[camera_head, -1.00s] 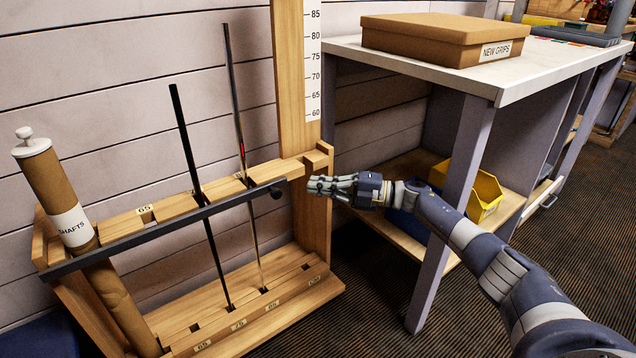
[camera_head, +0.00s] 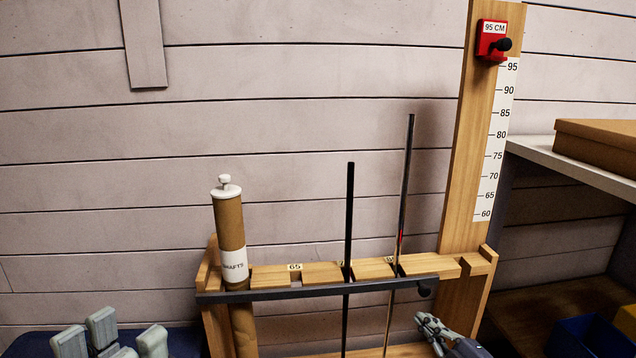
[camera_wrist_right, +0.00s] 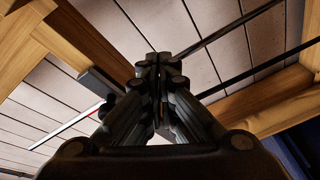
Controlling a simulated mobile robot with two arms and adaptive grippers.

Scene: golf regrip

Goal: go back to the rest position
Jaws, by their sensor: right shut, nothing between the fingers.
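My right gripper (camera_head: 432,330) is low in the head view, in front of the rack and right of the two shafts. Its fingers are together and empty. In the right wrist view its fingertips (camera_wrist_right: 158,68) meet, with nothing between them.
The wooden rack (camera_head: 270,277) holds a black shaft (camera_head: 348,215), a steel shaft (camera_head: 405,190) and a cardboard tube (camera_head: 229,222). Its dark front bar (camera_head: 310,291) ends near my right gripper. A ruler post (camera_head: 467,145) carries a red stop (camera_head: 490,42). A shelf unit (camera_head: 590,168) stands right.

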